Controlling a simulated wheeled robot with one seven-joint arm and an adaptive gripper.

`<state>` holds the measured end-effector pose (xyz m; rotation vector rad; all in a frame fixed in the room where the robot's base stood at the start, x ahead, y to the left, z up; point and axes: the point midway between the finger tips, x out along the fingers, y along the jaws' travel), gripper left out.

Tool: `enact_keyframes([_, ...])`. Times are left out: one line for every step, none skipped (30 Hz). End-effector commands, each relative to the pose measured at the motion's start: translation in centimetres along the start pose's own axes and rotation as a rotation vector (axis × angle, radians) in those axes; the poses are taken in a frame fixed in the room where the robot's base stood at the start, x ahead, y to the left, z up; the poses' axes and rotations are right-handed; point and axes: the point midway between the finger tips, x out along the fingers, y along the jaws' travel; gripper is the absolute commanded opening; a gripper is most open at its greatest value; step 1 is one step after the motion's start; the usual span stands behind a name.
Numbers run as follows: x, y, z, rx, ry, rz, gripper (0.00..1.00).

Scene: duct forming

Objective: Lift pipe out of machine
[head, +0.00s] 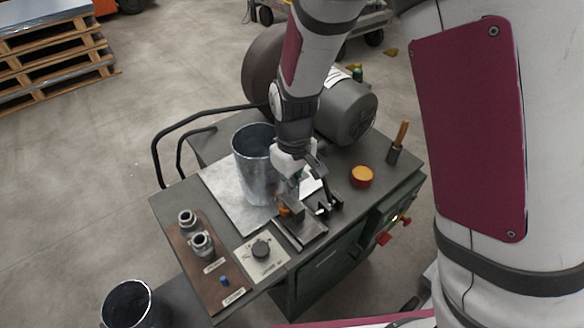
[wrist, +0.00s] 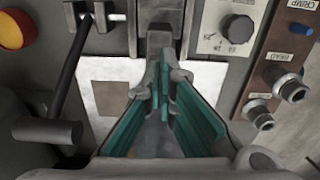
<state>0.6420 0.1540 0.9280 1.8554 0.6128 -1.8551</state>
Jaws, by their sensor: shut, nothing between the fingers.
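The pipe (head: 252,170) is a grey metal cylinder with an open top, standing upright on the machine's plate. The machine (head: 330,225) is a dark green bench unit with a motor on its top. My gripper (head: 300,185) is just right of the pipe, pointing down over the machine top; whether it touches the pipe cannot be told. In the wrist view my gripper's teal-padded fingers (wrist: 163,90) are close together with nothing between them. The pipe cannot be clearly made out in the wrist view.
A control plate with a knob (head: 261,250) and two metal fittings (head: 201,243) sit at the machine's front left. An orange button (head: 361,176) and a wooden-handled tool (head: 398,142) are at the right. Another dark cylinder (head: 128,303) stands at lower left. Pallets (head: 60,55) are far left.

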Motion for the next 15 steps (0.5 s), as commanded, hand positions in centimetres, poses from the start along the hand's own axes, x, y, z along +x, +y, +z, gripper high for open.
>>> enact_keyframes([1.1, 0.0, 0.1, 0.001, -0.006, -0.001, 0.00])
enact_keyframes([1.7, 0.0, 0.1, 0.001, -0.005, -0.001, 0.00])
enact_keyframes([1.7, 0.0, -0.5, 0.000, 0.000, 0.001, 0.00])
enact_keyframes([1.6, 0.0, -1.2, -0.001, 0.002, 0.001, 0.00])
enact_keyframes([1.5, 0.0, -1.6, -0.001, 0.003, 0.001, 0.00])
enact_keyframes([1.5, -0.1, -2.1, -0.001, 0.001, 0.001, 0.00])
enact_keyframes([1.5, 0.0, -2.5, -0.001, 0.001, 0.001, 0.00])
enact_keyframes([1.5, 0.0, -2.8, -0.001, 0.000, 0.001, 0.00])
enact_keyframes([1.5, 0.0, -3.1, -0.001, 0.001, 0.001, 0.00])
enact_keyframes([1.5, 0.0, -3.4, -0.001, 0.001, 0.001, 0.00])
enact_keyframes([1.5, 0.0, -3.5, -0.001, 0.000, 0.001, 0.00])
enact_keyframes([1.5, 0.0, -3.7, -0.001, 0.000, 0.000, 0.00])
enact_keyframes([1.5, 0.0, -3.8, -0.001, 0.000, 0.000, 0.00])
enact_keyframes([1.5, 0.0, -3.9, -0.001, 0.000, 0.000, 0.00])
enact_keyframes([1.5, 0.0, -4.0, 0.000, 0.000, 0.000, 0.00])
